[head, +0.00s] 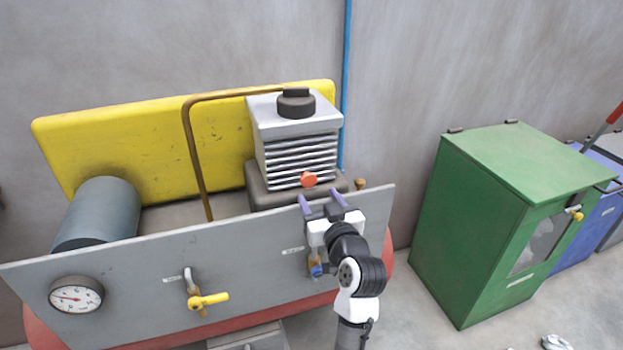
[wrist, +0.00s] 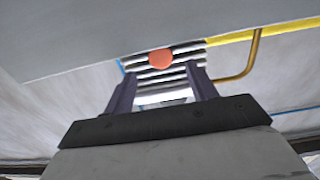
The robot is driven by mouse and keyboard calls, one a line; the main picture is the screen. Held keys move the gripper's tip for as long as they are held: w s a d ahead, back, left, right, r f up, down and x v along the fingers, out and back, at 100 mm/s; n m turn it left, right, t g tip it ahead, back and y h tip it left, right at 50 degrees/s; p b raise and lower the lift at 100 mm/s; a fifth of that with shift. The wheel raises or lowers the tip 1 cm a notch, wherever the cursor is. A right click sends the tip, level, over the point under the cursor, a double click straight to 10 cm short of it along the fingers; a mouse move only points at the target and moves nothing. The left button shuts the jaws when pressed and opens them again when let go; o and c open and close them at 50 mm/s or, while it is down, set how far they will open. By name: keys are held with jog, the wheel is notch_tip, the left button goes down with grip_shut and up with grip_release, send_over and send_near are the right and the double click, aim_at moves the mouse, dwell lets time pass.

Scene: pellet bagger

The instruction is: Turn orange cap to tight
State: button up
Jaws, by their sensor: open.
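The orange cap (head: 309,179) sits low on the front of the finned compressor block (head: 295,150), above the top edge of the grey panel. In the wrist view the orange cap (wrist: 161,59) shows ahead of my gripper, slightly above the fingertips and between them. My gripper (head: 322,199) is open, its two purple fingers pointing up toward the cap from the near side. In the wrist view the fingers (wrist: 160,78) stand apart with nothing between them. They appear apart from the cap. Any tightness mark on the cap is too small to make out.
The grey panel (head: 130,272) stands close to my gripper and carries a gauge (head: 76,295), a yellow-handled valve (head: 208,300) and a blue-handled valve (head: 316,270). A brown pipe (head: 193,150) rises left of the block. A green cabinet (head: 480,220) stands right, with floor between.

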aim_at(310, 183)
jog(key=p+x, duration=0.1)
jog(key=x, duration=0.5)
jog(key=shift+w, duration=0.1)
jog(key=shift+c, duration=0.4)
jog(key=c, duration=0.9)
jog(key=m+p, duration=0.1)
jog(key=m, duration=0.1)
jog(key=shift+a+r+m, duration=0.1)
jog(key=shift+m, duration=0.2)
jog(key=shift+m+p, duration=0.45)
jog(key=shift+m, duration=0.65)
jog(key=o, duration=1)
jog(key=shift+n, duration=0.3)
